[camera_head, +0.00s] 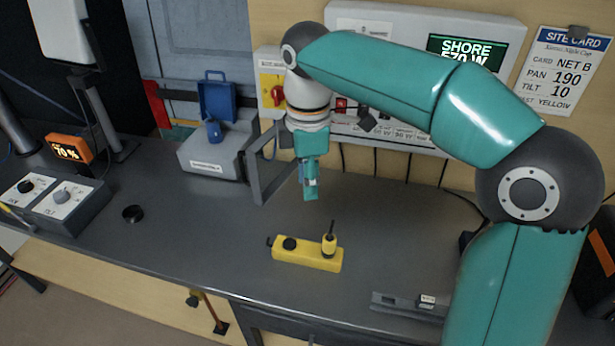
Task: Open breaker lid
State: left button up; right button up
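The white breaker panel (385,22) is on the back wall, with a green-lit display reading SHORE 570 W and a row of switches below. A dark grey frame (256,180), which looks like the breaker lid, juts out from the panel's lower left toward me. My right gripper (311,190) hangs pointing down just right of this frame, in front of the switches. Its fingers look close together, but I cannot tell whether they are shut or touch the frame. My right arm hides part of the panel. My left gripper is out of view.
A yellow box (300,256) with black and yellow knobs lies mid-bench. A grey case (212,155) with a blue part stands at back left, beside a yellow switch box (269,80) with a red knob. Control boxes (65,208) stand at left. The bench front is mostly clear.

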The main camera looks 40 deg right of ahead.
jog(key=shift+r, duration=0.1)
notch_tip(320, 180, up, 12)
jog(key=shift+f, duration=0.2)
dwell(0.3)
